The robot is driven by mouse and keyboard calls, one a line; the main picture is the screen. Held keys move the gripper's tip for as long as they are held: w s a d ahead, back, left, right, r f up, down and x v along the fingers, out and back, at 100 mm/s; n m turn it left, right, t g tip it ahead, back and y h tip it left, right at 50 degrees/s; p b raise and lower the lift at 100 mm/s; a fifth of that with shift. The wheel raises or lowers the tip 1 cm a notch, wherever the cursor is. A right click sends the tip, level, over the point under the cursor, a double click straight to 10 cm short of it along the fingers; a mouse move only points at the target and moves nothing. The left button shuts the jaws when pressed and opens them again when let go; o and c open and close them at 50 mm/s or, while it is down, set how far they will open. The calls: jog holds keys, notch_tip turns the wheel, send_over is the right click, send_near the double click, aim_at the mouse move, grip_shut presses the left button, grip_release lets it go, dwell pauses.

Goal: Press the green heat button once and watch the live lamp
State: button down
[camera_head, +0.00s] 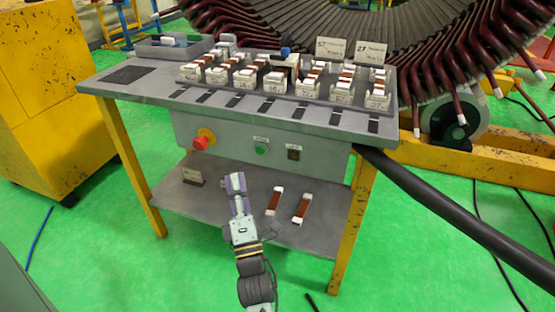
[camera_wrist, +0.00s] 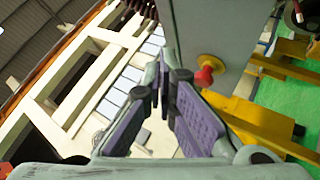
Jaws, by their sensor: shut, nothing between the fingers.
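The green heat button (camera_head: 261,149) sits on the grey front panel (camera_head: 225,133) of the bench, under a small label. The live lamp (camera_head: 293,153) is a dark square to its right and looks unlit. My gripper (camera_head: 234,178) is shut and empty, below and left of the green button and apart from the panel in the head view. Its purple-padded fingers (camera_wrist: 165,85) show close in the wrist view. The green button and lamp do not show in the wrist view.
A red mushroom button (camera_head: 201,142) sits left of the green one, and also shows in the wrist view (camera_wrist: 205,75). Two brown coil pieces (camera_head: 287,205) lie on the lower shelf (camera_head: 240,225). Several white-and-brown parts crowd the bench top. A thick black cable (camera_head: 440,203) runs right.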

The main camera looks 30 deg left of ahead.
aim_at(261, 150)
jog(key=shift+d+f, duration=0.15)
jog(key=shift+f, duration=0.15)
jog(key=shift+w, duration=0.1)
jog(key=w+a+p, duration=0.2)
jog(key=w+p, duration=0.2)
jog(key=w, duration=0.4)
jog(key=shift+w, duration=0.25)
jog(key=shift+w, duration=0.15)
dwell(1.2)
jog(key=shift+w+a, duration=0.1)
jog(key=shift+w, duration=0.15)
jog(key=shift+w, duration=0.4)
dwell(1.1)
